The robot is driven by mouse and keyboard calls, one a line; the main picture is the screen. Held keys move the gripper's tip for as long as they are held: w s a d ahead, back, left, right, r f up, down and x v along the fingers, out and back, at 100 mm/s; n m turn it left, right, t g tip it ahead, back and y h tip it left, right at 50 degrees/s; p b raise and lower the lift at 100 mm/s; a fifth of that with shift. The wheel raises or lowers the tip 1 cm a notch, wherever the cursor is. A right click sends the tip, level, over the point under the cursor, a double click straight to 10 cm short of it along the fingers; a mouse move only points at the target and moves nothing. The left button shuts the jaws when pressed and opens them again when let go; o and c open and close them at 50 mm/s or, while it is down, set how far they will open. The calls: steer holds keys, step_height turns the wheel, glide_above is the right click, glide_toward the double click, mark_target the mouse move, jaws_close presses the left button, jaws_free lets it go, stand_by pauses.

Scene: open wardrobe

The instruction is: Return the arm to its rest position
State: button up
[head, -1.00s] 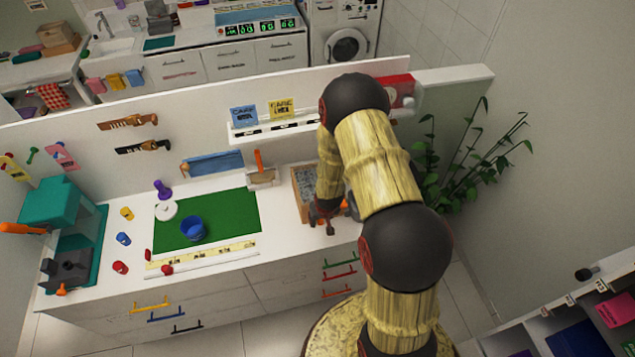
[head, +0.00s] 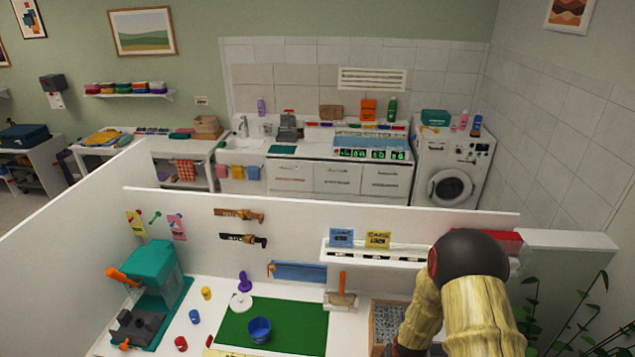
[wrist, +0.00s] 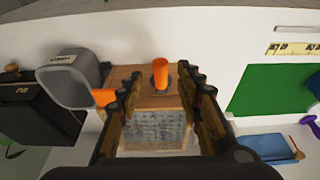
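My arm (head: 470,300) enters the head view at the lower right, bent over the bench. Only a dark part of its lower end shows at the bottom edge there, so the fingers are hidden in that view. In the wrist view my gripper (wrist: 163,85) has its two fingers spread apart, with nothing held between them. Beyond the fingers is a wooden box (wrist: 120,75) with grey contents and an upright orange peg or handle (wrist: 160,73). The same box (head: 377,340) shows beside my arm in the head view.
A grey bin (wrist: 68,80) and a black box (wrist: 35,115) stand beside the wooden box. A green mat (head: 290,315) with a blue cup (head: 259,329) lies on the bench. A white partition (head: 300,215) runs behind it. A plant (head: 570,310) stands at right.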

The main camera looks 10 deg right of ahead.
steer(key=s+a+g+y, duration=0.1)
steer(key=s+a+g, duration=0.15)
steer(key=s, duration=0.65)
steer(key=s+a+r+n+t+b, duration=0.1)
steer(key=s+a+r+t+b, duration=0.1)
steer(key=s+a+r+b, duration=0.3)
steer(key=s+a+r+n+t+b, duration=0.2)
steer(key=s+a+r+b, duration=0.4)
steer(key=r+b, duration=0.8)
steer(key=shift+s+a+r+t+b, duration=0.15)
steer(key=shift+a+r+t+b, duration=0.25)
steer(key=shift+b, duration=4.55)
steer(key=shift+f, duration=0.1)
